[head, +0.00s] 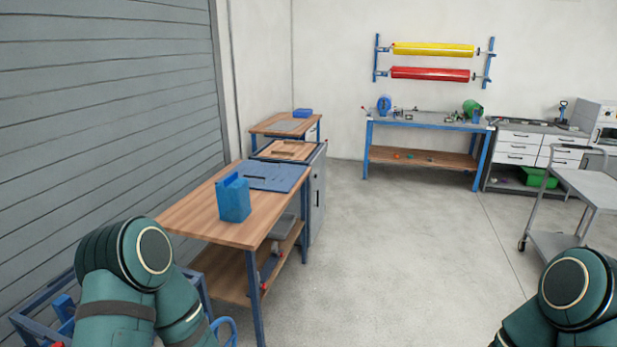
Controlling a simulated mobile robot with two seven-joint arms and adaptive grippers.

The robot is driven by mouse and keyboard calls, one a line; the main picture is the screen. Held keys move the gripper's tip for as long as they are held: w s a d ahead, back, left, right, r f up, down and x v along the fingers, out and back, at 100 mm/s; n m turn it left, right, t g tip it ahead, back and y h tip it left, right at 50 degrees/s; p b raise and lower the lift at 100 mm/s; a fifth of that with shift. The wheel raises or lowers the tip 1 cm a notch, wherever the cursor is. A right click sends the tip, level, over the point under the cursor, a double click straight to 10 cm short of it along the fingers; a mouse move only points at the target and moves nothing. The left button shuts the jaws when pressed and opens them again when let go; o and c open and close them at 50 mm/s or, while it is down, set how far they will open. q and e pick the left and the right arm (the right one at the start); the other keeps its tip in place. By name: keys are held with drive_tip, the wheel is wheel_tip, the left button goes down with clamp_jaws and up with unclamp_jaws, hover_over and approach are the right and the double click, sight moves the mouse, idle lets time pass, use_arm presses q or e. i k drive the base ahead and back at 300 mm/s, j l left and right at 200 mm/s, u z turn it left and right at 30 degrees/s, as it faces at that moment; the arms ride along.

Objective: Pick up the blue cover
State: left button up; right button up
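A blue box-like piece (233,199) with a notched top stands upright near the front edge of the wooden-topped bench (190,217). A flat blue-grey plate (270,177) lies behind it on the same bench. A small, low blue piece (302,113) sits on the farthest bench along the left wall. I cannot tell for sure which of these is the blue cover. Parts of both my arms show at the lower left and lower right. Neither gripper is in view.
A blue-legged bench (420,121) stands at the back wall under yellow (433,49) and red (430,73) rolls. A grey cart (590,186) and drawer unit (516,147) stand at the right. A blue frame (32,322) is at lower left. The middle floor is clear.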

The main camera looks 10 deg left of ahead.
sight(233, 193)
drive_tip(key=i+l, duration=0.15)
drive_tip(key=i, duration=0.55)
drive_tip(key=i+l+u, duration=0.15)
drive_tip(key=i, duration=0.5)
drive_tip(key=i+l+u, duration=0.1)
drive_tip(key=i+u, duration=0.15)
drive_tip(key=u, duration=0.2)
drive_tip(key=i+l+u, duration=0.15)
drive_tip(key=u, duration=0.3)
drive_tip(key=i+l+u, duration=0.4)
drive_tip(key=l+u, duration=0.2)
drive_tip(key=u, duration=0.25)
drive_tip(key=i+l+u, duration=0.15)
drive_tip(key=l+u, duration=0.3)
